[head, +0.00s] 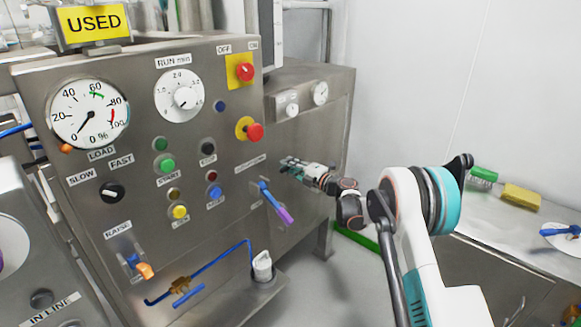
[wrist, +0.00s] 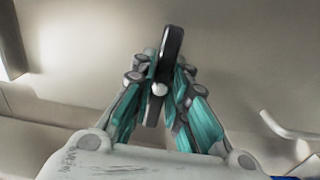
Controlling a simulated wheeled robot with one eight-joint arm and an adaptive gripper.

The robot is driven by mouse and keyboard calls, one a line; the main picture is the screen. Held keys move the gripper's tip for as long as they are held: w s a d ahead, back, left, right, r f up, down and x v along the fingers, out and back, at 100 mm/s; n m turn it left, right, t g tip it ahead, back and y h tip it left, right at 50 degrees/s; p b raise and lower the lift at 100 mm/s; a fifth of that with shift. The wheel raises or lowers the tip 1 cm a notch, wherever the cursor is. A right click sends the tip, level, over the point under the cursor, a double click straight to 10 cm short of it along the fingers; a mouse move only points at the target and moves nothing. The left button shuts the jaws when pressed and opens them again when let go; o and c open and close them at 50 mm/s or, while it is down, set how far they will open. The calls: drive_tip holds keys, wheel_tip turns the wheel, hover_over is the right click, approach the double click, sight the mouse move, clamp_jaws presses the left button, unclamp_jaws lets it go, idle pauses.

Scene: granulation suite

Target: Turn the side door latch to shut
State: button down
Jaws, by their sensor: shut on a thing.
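The side door latch (wrist: 173,45) is a dark, narrow lever with rounded ends in the wrist view. It stands nearly upright, leaning slightly right, with a pale round pivot at its middle. My gripper (wrist: 160,78), with grey and teal fingers, is closed around the latch from both sides. In the head view my gripper (head: 291,164) reaches the side of the steel machine, just right of the control panel's edge. The latch cannot be made out there, hidden by the fingers.
The control panel (head: 130,205) carries dials, buttons and a blue lever with a purple handle (head: 277,203) just below my gripper. A pale bent bar (wrist: 285,128) is at the right in the wrist view. A bench with a yellow block (head: 521,195) stands right of my arm.

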idle(0.3)
drive_tip(key=c, duration=1.5)
unclamp_jaws()
drive_tip(key=v, duration=1.2)
